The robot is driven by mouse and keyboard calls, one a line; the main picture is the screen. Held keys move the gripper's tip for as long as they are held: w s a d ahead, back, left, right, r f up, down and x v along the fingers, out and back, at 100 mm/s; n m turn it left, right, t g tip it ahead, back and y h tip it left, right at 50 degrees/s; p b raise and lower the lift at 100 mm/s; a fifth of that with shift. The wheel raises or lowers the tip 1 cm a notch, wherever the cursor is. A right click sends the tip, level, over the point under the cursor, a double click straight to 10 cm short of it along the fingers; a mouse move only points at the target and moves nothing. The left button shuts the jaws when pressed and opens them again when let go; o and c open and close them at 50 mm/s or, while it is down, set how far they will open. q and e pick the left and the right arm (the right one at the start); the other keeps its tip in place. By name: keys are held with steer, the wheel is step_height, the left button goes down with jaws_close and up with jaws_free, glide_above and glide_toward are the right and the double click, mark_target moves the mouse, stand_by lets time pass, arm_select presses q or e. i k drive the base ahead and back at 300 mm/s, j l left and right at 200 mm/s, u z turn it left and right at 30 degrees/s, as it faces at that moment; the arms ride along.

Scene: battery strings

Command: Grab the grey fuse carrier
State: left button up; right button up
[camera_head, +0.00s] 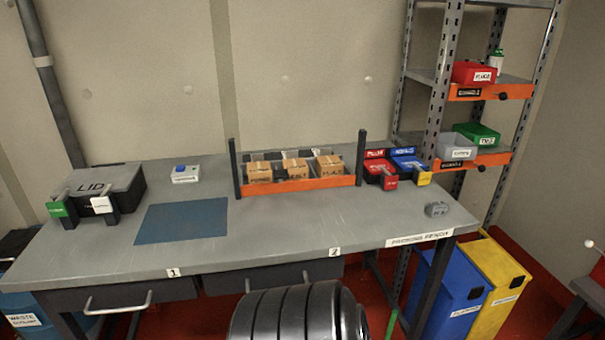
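A small grey block-like object (437,209), which looks like the grey fuse carrier, lies on the right end of the grey workbench (290,226). It sits just above the label strip on the front edge, with clear bench around it. Its fine detail is too small to tell. Neither of my grippers shows in the head view.
An orange-fronted rack (300,184) with cardboard boxes stands at the back middle. Red (377,170) and blue bins (408,165) stand behind the grey object. A lidded black case (97,187) and blue mat (182,221) lie left. Shelving (440,90) rises at right.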

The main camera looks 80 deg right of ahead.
mark_target(437, 209)
steer(key=z, duration=3.65)
steer(key=i+l, duration=0.35)
steer(key=i, duration=0.15)
steer(key=i+l, duration=0.35)
steer(key=i, duration=0.15)
